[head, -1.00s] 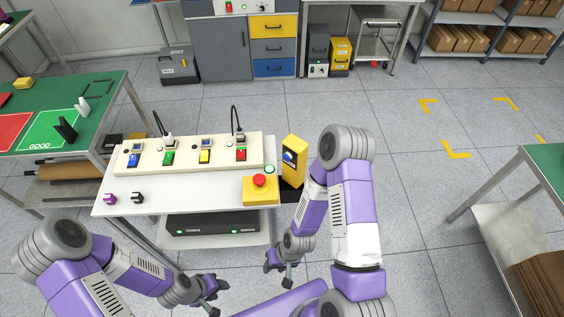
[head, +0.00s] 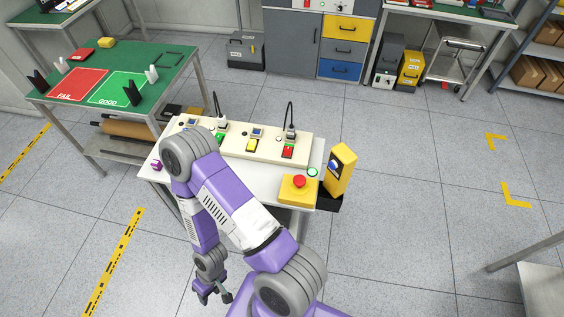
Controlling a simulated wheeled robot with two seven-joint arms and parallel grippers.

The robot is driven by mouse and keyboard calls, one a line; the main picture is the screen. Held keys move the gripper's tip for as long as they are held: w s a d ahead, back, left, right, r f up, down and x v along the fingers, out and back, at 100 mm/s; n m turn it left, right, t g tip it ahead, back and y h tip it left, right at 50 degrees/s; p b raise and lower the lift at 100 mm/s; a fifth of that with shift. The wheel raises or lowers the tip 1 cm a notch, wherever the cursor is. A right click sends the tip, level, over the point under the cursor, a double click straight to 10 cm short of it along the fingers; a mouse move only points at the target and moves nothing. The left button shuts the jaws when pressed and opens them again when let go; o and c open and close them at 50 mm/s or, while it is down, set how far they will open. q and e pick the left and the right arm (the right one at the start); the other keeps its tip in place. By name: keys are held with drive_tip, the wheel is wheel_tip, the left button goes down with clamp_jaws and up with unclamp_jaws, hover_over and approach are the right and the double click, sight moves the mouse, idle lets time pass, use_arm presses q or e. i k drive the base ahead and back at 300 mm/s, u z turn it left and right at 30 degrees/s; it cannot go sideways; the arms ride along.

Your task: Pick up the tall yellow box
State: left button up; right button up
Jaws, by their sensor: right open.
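A tall yellow box (head: 342,169) with a dark, blue-marked face stands upright at the right end of the white workbench (head: 312,168), by a black ledge. Nothing of mine touches it. My right gripper (head: 213,297) hangs low in front of the bench, left of and nearer than this box, with its fingers apart and empty. My right arm crosses in front of the bench's left part and hides some of it. Another yellow box (head: 411,68) stands far back on the floor beside a grey one. My left gripper is out of view.
A low yellow box with a red button (head: 298,187) sits beside the tall box. A cream panel (head: 266,147) with coloured switches and plugs lies along the bench. A green table (head: 175,65) stands at the left. The floor right of the bench is clear.

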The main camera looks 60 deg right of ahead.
sight(336, 182)
drive_tip(key=u, duration=0.75)
drive_tip(key=k, duration=1.15)
drive_tip(key=z, duration=0.5)
